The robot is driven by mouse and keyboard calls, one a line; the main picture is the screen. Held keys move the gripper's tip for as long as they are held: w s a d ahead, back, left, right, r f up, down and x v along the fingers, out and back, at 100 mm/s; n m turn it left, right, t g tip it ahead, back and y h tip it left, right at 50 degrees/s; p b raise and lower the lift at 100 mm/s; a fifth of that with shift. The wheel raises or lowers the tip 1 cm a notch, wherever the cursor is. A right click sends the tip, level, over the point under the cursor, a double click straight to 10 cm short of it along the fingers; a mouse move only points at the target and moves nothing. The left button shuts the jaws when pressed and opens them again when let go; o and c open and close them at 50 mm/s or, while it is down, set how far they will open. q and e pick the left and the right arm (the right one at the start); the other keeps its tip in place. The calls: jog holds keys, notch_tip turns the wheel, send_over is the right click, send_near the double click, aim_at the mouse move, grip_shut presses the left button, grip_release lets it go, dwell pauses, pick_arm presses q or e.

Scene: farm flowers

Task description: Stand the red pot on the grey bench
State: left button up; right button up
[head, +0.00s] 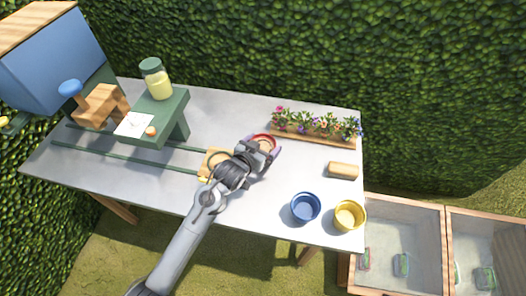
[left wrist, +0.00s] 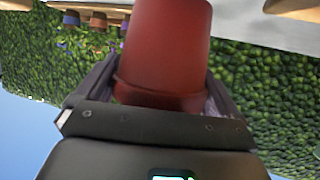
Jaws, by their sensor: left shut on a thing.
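The red pot (head: 264,138) is in my left gripper (head: 264,150), over the middle of the grey bench (head: 225,120). In the head view mostly its rim shows, the rest hidden by the gripper. In the left wrist view the red pot (left wrist: 163,50) fills the space between the fingers of my left gripper (left wrist: 165,95), shut on it near the rim. That picture is upside down, with sky at the bottom, so the pot looks about upright. Its base is cut off, and I cannot tell whether it touches the bench. My right gripper is not in view.
A flower tray (head: 312,139) lies just right of the pot. A green stand (head: 172,118) with a jar (head: 156,80) is at left. A hedge rises behind.

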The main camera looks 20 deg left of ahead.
aim_at(265, 149)
pick_arm(q)
notch_tip(265, 149, down, 3)
jog(key=shift+f+b, duration=0.1)
jog(key=shift+b, duration=0.3)
jog(key=shift+f, duration=0.15)
jog(key=o, duration=0.8)
jog(key=shift+o, duration=0.2)
jog(key=shift+s+a+r, duration=0.1)
jog(key=shift+s+r, duration=0.25)
jog(key=shift+s, duration=0.1)
jog(key=p+v, duration=0.2)
jog(key=v, duration=0.9)
jog(key=shift+p, duration=0.3)
